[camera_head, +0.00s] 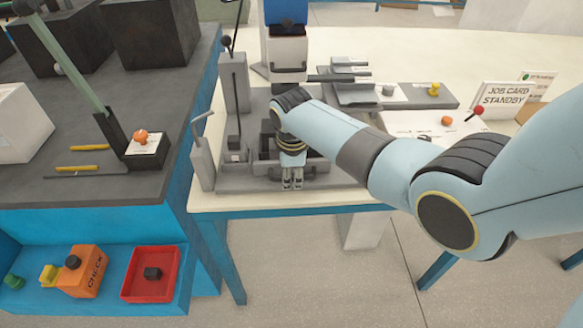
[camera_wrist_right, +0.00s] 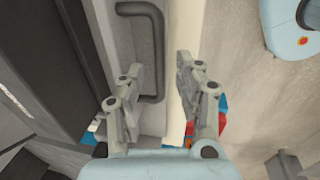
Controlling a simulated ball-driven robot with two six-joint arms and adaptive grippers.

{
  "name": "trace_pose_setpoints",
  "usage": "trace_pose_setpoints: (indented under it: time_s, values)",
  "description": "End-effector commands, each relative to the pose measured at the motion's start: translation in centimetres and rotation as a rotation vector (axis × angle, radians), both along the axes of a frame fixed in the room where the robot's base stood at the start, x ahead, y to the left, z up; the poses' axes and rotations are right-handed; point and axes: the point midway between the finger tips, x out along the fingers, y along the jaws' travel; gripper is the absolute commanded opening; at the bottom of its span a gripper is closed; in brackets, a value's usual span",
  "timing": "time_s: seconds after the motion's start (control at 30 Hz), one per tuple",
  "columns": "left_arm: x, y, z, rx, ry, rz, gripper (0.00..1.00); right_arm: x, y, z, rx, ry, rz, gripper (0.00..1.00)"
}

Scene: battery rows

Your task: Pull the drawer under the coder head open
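The coder head (camera_head: 287,50), a pale box with a blue top, stands at the back of a grey machine base. Below it the drawer (camera_head: 318,161) shows as a grey tray with a dark inside, partly covered by my right arm; how far it stands open is hard to tell. In the right wrist view, the grey drawer front (camera_wrist_right: 136,48) carries a dark bar handle (camera_wrist_right: 158,50). My right gripper (camera_head: 292,180) points down at the drawer's front. In the wrist view its fingers (camera_wrist_right: 158,72) are apart, one either side of the handle's bar. My left gripper is out of view.
A grey lever post (camera_head: 202,155) stands left of the drawer. A job card sign (camera_head: 507,98) and a red-knobbed lever (camera_head: 475,112) are at right. A dark bench (camera_head: 60,190) with an orange button (camera_head: 141,136) is at left; floor is open in front.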

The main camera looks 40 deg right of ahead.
Motion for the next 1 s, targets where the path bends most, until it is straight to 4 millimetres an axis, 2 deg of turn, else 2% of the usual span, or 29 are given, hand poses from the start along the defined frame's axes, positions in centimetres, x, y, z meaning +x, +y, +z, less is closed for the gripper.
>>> trace_pose_setpoints:
  time_s: [0.17,0.5,0.6,0.8,1.0]
  values:
    - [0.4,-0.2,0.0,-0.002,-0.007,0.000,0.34,-0.2,0.2,1.7,0.000,-0.004,0.000,0.34]
    - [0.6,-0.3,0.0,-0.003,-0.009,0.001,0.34,-1.4,0.9,8.7,0.000,-0.004,0.000,0.34]
    - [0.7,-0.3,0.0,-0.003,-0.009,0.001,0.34,-1.6,1.0,10.3,0.000,-0.002,0.000,0.34]
    - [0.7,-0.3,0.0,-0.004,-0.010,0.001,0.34,-1.9,1.1,11.6,0.000,0.000,0.000,0.34]
    - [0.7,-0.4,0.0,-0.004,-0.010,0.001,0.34,-1.9,1.2,11.7,0.000,0.000,0.000,0.34]
